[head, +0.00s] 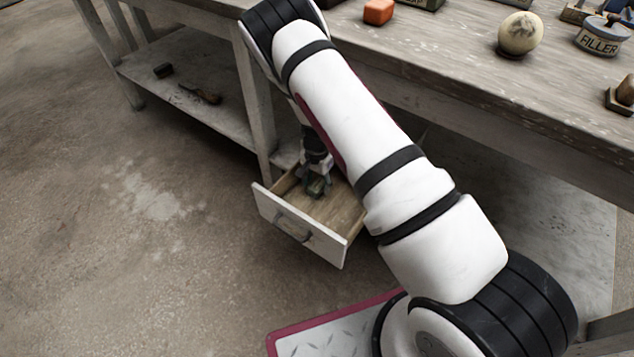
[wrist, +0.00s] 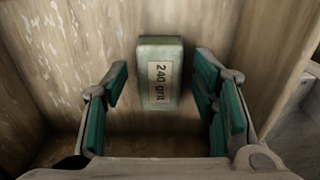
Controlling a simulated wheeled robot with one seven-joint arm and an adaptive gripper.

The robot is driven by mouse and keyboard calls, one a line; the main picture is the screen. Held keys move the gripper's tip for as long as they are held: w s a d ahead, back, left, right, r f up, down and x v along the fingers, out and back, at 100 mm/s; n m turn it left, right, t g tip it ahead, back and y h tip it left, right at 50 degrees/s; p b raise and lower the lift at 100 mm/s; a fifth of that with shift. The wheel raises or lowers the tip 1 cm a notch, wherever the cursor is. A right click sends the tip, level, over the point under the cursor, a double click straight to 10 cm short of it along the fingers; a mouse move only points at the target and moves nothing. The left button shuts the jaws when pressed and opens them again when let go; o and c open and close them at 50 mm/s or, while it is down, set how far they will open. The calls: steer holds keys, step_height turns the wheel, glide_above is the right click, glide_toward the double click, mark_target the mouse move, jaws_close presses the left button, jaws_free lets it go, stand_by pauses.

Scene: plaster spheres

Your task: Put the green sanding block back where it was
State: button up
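The green sanding block (wrist: 160,97), with a "240 grit" label, is in the open drawer. In the head view the block (head: 317,188) shows small and partly hidden by my gripper (head: 316,180). In the wrist view my gripper (wrist: 162,105) is open, its teal-padded fingers spread to the left and right of the block. Gaps show between the block and both fingers. I cannot tell how far the fingertips are above the drawer floor. The drawer (head: 300,228) is pulled out under the workbench, and only the block is seen in it.
The workbench top (head: 440,65) carries an orange block (head: 378,11), a plaster sphere (head: 520,34), a filler tin (head: 602,38) and other items. A lower shelf (head: 190,95) holds a dark block and a brown tool. My arm crosses the bench edge. The floor left of the drawer is clear.

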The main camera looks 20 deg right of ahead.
mark_target(319, 185)
stand_by(0.4)
steer(key=r+p, duration=0.1)
steer(key=r, duration=0.1)
steer(key=r+p, duration=0.1)
steer(key=r, duration=0.2)
steer(key=r+p, duration=0.1)
steer(key=r, duration=0.1)
steer(key=shift+s+d+r, duration=0.2)
steer(key=shift+d+r, duration=0.05)
steer(key=shift+r, duration=0.05)
